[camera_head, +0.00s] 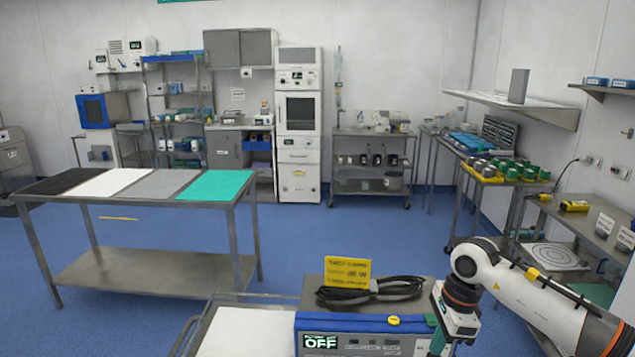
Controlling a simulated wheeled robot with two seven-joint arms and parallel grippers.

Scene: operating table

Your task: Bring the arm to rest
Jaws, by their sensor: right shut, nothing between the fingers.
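My right arm (540,297) comes in from the lower right and bends down at the wrist. My right gripper (439,343) points down at the bottom edge, just right of a blue-framed device (362,322) whose display reads OFF. Its green fingertip part is shut and holds nothing that I can see; the tips are partly cut off by the frame edge. I cannot tell whether it touches the device. My left gripper is not in view.
A steel table (140,186) with coloured mats is farther left. Side tables (590,222) line the right wall. The blue floor between is clear.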

